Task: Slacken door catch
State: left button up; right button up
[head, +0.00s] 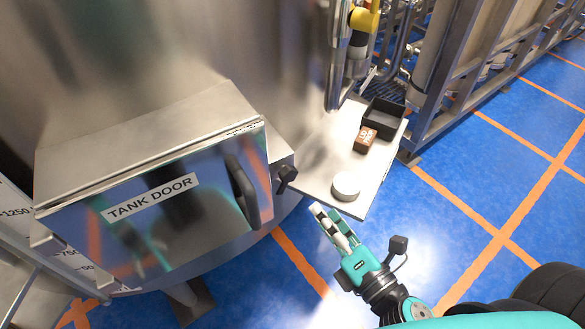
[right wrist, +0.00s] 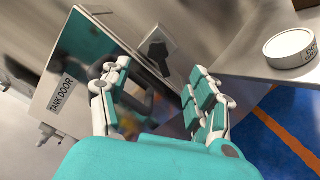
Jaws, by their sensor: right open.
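The tank door (head: 150,208) is a shiny metal panel with a "TANK DOOR" label and a dark handle (head: 242,190), closed on the steel tank. The door catch (head: 286,177) is a small black knob just right of the door's edge. In the right wrist view the catch (right wrist: 158,52) shows ahead, beyond the gap between my fingers. My right gripper (head: 324,213) is open and empty, below and right of the catch and apart from it. It also shows in the right wrist view (right wrist: 161,78). My left gripper is not in view.
The shelf's front edge is close to my right fingers. Metal frames stand behind it. Blue floor lies open at right.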

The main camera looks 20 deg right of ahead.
aim_at(293, 177)
jog(key=p+x, duration=0.4)
jog(key=x, duration=0.7)
jog(key=shift+r, duration=0.15)
jog(key=shift+w+a+p, duration=0.15)
jog(key=shift+w+p, duration=0.2)
jog(key=shift+w, duration=0.1)
jog(key=c, duration=1.2)
